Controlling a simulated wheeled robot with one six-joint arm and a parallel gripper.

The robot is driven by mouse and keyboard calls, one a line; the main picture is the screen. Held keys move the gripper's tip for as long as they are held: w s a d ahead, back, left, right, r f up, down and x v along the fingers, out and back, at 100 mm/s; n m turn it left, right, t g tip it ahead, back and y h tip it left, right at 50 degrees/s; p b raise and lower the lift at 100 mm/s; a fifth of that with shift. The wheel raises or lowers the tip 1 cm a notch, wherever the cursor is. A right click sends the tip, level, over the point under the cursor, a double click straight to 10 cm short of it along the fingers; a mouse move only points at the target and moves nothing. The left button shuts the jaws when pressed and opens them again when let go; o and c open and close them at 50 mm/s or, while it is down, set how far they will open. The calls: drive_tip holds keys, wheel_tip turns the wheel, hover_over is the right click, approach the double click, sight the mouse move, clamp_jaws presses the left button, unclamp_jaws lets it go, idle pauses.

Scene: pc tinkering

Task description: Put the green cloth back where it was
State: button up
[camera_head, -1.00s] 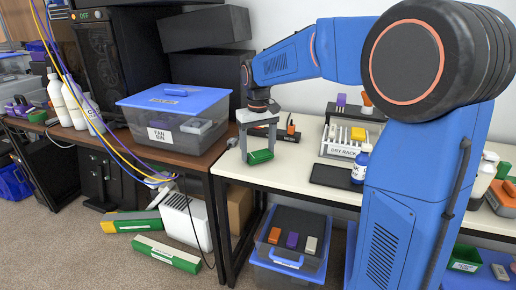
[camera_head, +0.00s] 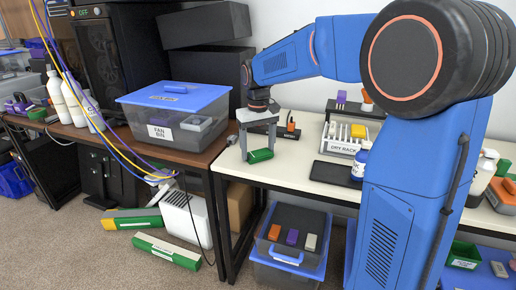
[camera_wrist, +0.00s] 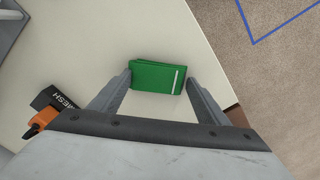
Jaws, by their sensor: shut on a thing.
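The green cloth (camera_wrist: 158,77) is a small folded block with a white stripe near one end. In the wrist view it lies between the fingertips of my gripper (camera_wrist: 159,84), which is shut on it. In the head view the cloth (camera_head: 260,156) shows at the fingertips of my gripper (camera_head: 258,150), at the left end of the white table (camera_head: 300,165). It is on or just above the tabletop; I cannot tell which.
A black block marked MESH with an orange thing (camera_wrist: 45,120) is close by. The dry rack (camera_head: 342,147), a dark tray (camera_head: 336,173) and a bottle (camera_head: 360,165) stand further right. The fan bin (camera_head: 172,115) is on the brown table. Bare floor shows beyond the table edge.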

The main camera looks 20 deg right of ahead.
sight(258, 153)
drive_tip(key=o, duration=1)
drive_tip(key=shift+o, duration=0.2)
drive_tip(key=o, duration=0.5)
drive_tip(key=shift+o, duration=0.2)
drive_tip(key=shift+r, duration=0.1)
drive_tip(key=shift+r, duration=3.9)
